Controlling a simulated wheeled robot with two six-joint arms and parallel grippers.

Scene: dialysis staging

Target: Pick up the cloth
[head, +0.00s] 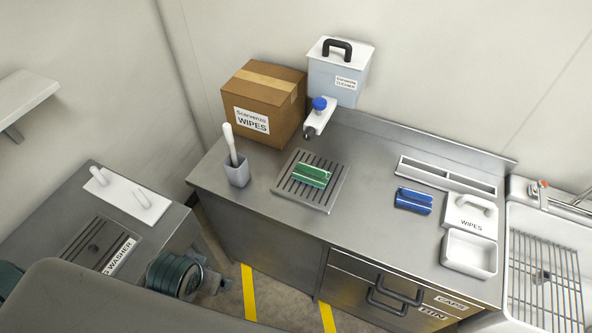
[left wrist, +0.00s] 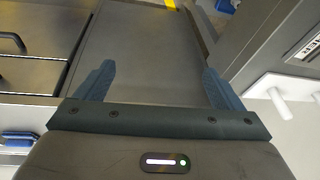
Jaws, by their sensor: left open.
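A green folded piece (head: 311,175), which looks like a cloth, lies on the slatted drain tray (head: 325,200) on the steel counter. A blue folded piece (head: 413,200), also cloth-like, lies on the counter to its right. I cannot tell for sure which is the cloth. My left gripper shows in the left wrist view (left wrist: 158,88), with its two blue-grey fingers wide apart and nothing between them. In the head view my left wrist is low at the left, in front of the counter and below its top, well apart from both pieces. My right gripper is not in view.
A cup with a white-handled tool (head: 237,172) stands left of the drain tray. A cardboard wipes box (head: 262,100) and a dispenser (head: 338,78) stand behind. A wipes box (head: 470,215), an open white bin (head: 469,254) and a sink (head: 545,280) are at right.

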